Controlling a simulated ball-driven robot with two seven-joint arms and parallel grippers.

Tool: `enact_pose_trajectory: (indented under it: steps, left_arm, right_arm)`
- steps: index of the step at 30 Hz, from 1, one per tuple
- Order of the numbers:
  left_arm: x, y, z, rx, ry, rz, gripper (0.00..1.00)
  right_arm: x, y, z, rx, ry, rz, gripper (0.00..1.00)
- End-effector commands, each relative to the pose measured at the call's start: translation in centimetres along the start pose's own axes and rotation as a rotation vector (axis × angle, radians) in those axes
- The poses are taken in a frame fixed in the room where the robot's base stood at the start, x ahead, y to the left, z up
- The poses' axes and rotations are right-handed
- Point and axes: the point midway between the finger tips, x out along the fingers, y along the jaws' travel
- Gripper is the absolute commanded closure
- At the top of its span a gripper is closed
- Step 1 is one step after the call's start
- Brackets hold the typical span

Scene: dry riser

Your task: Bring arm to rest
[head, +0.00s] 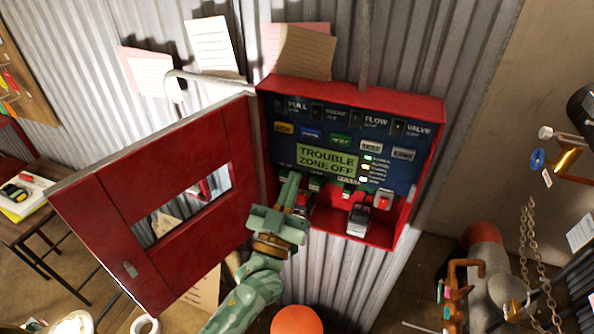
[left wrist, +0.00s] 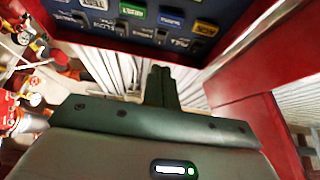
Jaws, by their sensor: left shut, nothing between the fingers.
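My left arm comes up from the bottom of the head view, and its green gripper (head: 291,185) reaches to the lower left part of the open red panel box (head: 438,130). The gripper is shut and empty. Its fingertips lie in front of the panel's lower switches; I cannot tell whether they touch any. In the left wrist view the shut fingers (left wrist: 161,82) point toward corrugated metal, just below the blue panel face (left wrist: 150,32). My right gripper is not in view.
The box's red door (head: 95,200) hangs open to the left, close to my arm. A display (head: 327,160) reads "TROUBLE ZONE OFF". Red pipework with a chain (head: 530,240) stands at right. A wooden table (head: 30,225) is at far left. An orange dome (head: 297,320) shows at the bottom.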

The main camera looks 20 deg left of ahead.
Motion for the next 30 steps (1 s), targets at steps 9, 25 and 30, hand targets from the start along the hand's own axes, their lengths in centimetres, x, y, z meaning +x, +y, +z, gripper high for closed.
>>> enact_pose_trajectory:
  steps: [9, 25, 30]
  left_arm:
    - [-0.5, 0.0, 0.1, 0.000, 0.001, 0.000, 1.00]
    - [-4.0, 1.9, 8.8, -0.034, -0.298, 0.111, 1.00]
    - [-14.3, 2.1, 21.1, -0.005, -0.690, 0.184, 1.00]
  right_arm:
    - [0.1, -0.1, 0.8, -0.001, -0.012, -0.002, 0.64]
    - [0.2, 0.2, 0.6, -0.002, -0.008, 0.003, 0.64]
    - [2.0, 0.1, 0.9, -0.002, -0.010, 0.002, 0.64]
